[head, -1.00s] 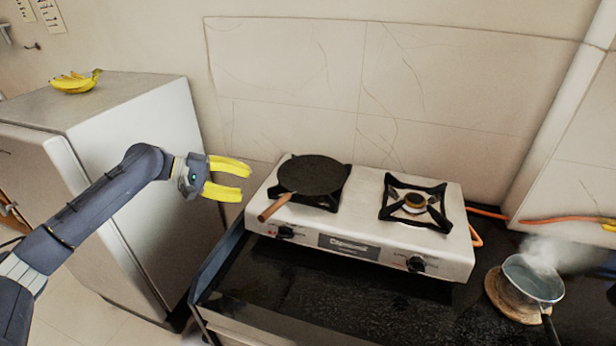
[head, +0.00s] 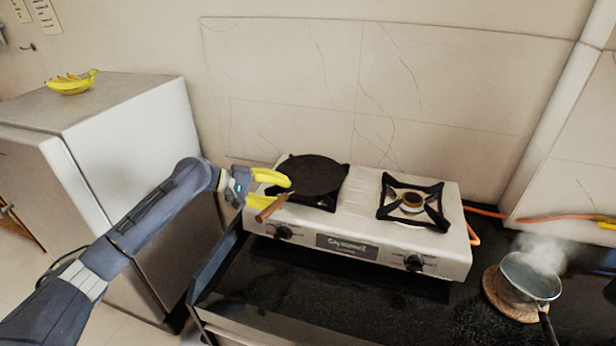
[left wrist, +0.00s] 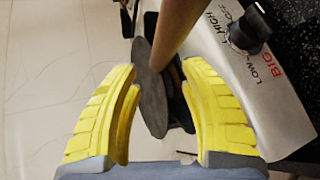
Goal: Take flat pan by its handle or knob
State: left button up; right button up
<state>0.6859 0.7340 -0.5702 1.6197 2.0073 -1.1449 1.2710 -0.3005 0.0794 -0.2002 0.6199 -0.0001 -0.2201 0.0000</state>
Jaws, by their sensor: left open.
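The flat pan (head: 314,175) is dark and round and sits on the left burner of the white gas stove. Its brown wooden handle (head: 270,208) points toward the front left. My left gripper (head: 280,190), with yellow fingers, is open beside the handle at the pan's left edge. In the left wrist view the open fingers (left wrist: 165,115) frame the dark pan (left wrist: 152,88), and the handle (left wrist: 178,30) runs up from between them to the top edge. I cannot tell whether a finger touches the handle. My right gripper is not in view.
The stove (head: 345,243) stands on a black counter (head: 300,290). Its right burner (head: 412,203) is empty. A steaming pot (head: 532,277) stands on a round wooden board at the right. A white fridge (head: 135,130) with bananas (head: 72,85) on top is at the left.

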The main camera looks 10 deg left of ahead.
aim_at(289, 195)
pick_arm(q)
jog(key=shift+x, duration=1.65)
jog(key=shift+c, duration=0.3)
grip_shut()
jog(key=shift+r, duration=0.15)
